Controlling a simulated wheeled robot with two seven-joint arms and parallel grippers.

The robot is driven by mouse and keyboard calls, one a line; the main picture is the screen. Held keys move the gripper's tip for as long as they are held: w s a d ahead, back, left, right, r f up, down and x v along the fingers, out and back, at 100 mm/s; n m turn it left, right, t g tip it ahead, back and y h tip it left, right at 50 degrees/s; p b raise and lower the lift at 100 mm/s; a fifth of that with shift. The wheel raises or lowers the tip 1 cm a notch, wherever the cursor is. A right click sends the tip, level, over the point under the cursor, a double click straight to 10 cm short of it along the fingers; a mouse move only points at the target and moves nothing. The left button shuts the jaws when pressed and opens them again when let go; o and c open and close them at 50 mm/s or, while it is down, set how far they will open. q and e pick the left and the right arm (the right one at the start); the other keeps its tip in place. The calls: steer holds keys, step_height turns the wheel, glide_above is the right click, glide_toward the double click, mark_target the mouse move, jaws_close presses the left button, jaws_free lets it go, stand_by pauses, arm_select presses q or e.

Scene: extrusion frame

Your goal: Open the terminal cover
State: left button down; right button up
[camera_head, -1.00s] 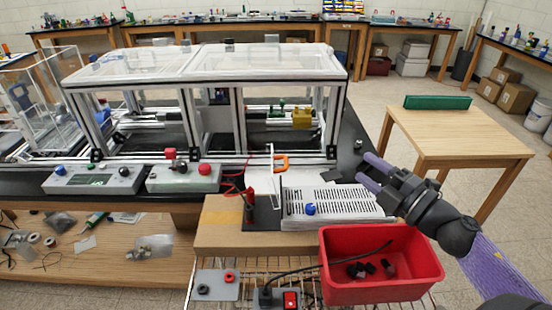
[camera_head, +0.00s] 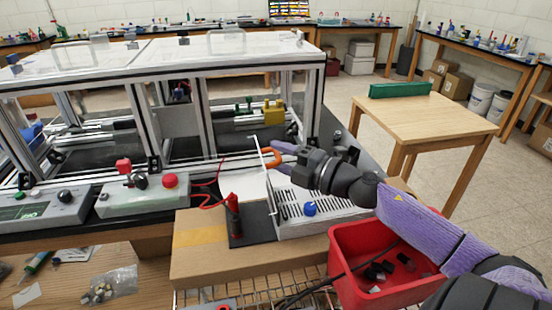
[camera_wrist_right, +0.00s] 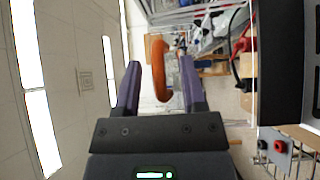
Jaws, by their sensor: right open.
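A thin upright white-edged panel (camera_head: 264,178), which looks like the terminal cover, stands at the left end of a slotted white unit (camera_head: 338,206) with a blue knob (camera_head: 310,209). An orange handle (camera_head: 270,160) sticks out from the panel to the right. My right gripper (camera_head: 284,150) reaches in from the right at the handle. In the right wrist view the orange handle (camera_wrist_right: 159,68) lies between the two purple fingers, with gaps on both sides, so the jaws are open around it. My left gripper is not in view.
A red terminal post (camera_head: 233,207) with red leads stands left of the panel. A red bin (camera_head: 343,262) with dark parts sits below my right arm. A framed enclosure (camera_head: 318,85) stands behind. A wooden table (camera_head: 430,118) with a green block is at the right.

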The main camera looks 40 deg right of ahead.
steer(key=shift+w+a, duration=0.1)
steer(key=shift+w, duration=0.35)
steer(key=shift+c, duration=1.4)
jaws_close()
steer(key=shift+r, duration=0.1)
